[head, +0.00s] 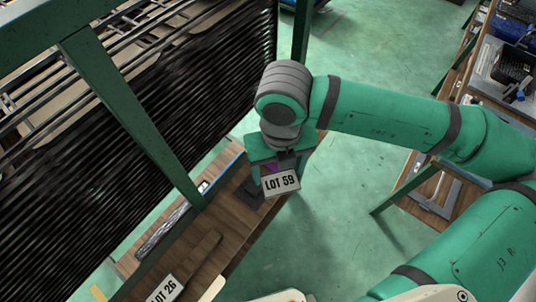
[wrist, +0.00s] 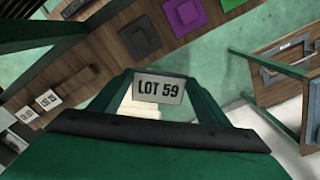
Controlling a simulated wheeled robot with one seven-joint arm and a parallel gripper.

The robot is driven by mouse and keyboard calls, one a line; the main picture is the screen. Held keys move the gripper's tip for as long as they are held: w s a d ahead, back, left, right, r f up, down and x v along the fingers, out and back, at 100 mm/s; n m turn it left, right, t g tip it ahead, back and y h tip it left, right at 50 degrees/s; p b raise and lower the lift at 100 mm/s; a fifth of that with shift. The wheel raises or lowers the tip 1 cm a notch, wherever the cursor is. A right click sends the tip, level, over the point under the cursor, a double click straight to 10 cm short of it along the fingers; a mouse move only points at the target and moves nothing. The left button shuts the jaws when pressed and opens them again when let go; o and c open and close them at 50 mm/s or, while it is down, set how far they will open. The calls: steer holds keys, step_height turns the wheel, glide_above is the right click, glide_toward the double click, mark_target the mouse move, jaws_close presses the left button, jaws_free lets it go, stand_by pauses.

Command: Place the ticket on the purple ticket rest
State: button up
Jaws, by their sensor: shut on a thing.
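The ticket, a pale plate reading "LOT 59" (head: 281,184), is held in my gripper (head: 284,163), out over the edge of the wooden shelf. In the wrist view the ticket (wrist: 158,88) sits between the two green fingers of my gripper (wrist: 158,80), its print facing the camera. The purple ticket rest (wrist: 183,14) lies on the wooden shelf at the top of the wrist view, apart from the ticket. In the head view only a sliver of purple (head: 271,168) shows; my gripper and the ticket hide the remainder.
A dark grey rest (wrist: 139,38) lies left of the purple one, and a green one (wrist: 230,4) right of it. A "LOT 26" ticket (head: 163,289) lies on the shelf (head: 205,222). A green post (head: 135,120) stands beside the shelf.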

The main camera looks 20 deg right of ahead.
steer(key=shift+w+a+r+m, duration=0.1)
steer(key=shift+w+m, duration=0.3)
steer(key=shift+m, duration=0.3)
steer(key=w+d+f, duration=0.1)
steer(key=w+f, duration=0.1)
steer(key=w, duration=0.1)
steer(key=w+d+f, duration=0.2)
steer(key=w+f, duration=0.1)
steer(key=w, duration=0.1)
steer(key=w+d+f, duration=0.1)
steer(key=w+f, duration=0.2)
steer(key=w, duration=0.1)
steer(key=shift+w+d, duration=0.15)
steer(key=shift+w, duration=0.05)
steer(key=shift+w+d+f, duration=0.15)
steer(key=shift+w+f, duration=0.5)
steer(key=shift+d+f, duration=0.1)
steer(key=shift+f, duration=1.7)
steer(key=shift+f, duration=0.15)
steer(key=o, duration=1)
steer(key=shift+o, duration=0.2)
steer(key=shift+w, duration=0.1)
